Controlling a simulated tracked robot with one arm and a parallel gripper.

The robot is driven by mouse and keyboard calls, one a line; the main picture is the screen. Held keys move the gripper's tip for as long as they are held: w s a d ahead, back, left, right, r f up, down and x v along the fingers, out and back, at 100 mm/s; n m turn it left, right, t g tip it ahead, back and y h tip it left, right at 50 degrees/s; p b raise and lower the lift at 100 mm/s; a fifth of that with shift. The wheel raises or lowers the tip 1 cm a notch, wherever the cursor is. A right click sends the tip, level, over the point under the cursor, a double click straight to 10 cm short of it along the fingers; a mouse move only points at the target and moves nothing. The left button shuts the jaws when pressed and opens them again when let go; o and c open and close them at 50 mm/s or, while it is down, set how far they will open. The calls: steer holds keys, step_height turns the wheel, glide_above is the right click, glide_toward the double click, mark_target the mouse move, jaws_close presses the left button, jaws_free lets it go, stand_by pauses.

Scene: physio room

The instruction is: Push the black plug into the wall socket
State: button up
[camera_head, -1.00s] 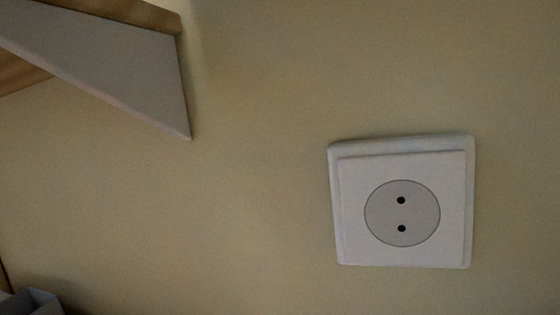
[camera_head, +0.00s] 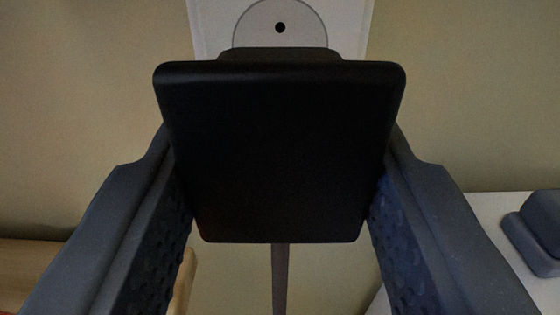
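The black plug (camera_head: 280,150) fills the middle of the view, a dark block with a narrower raised part at its top edge. My gripper (camera_head: 280,185) has one finger on each side of the plug and is shut on it. A cable hangs down from below the plug. The white wall socket (camera_head: 350,25) is behind the plug at the top of the view. One dark hole shows in its round face; the lower part of the face is hidden by the plug. I cannot tell whether the plug touches the socket.
A white surface (camera_head: 490,215) is at the lower right, with a dark grey object (camera_head: 540,225) on it. A wooden surface (camera_head: 30,265) is at the lower left. The beige wall (camera_head: 90,90) is bare on both sides of the socket.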

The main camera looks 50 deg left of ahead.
mark_target(279, 95)
steer(key=b+x, duration=0.1)
steer(key=x, duration=0.4)
steer(key=shift+w+a, duration=0.2)
steer(key=shift+p, duration=0.8)
stand_by(2.2)
steer(key=shift+w+a, duration=0.35)
steer(key=shift+a, duration=0.1)
stand_by(0.7)
steer(key=o, duration=1)
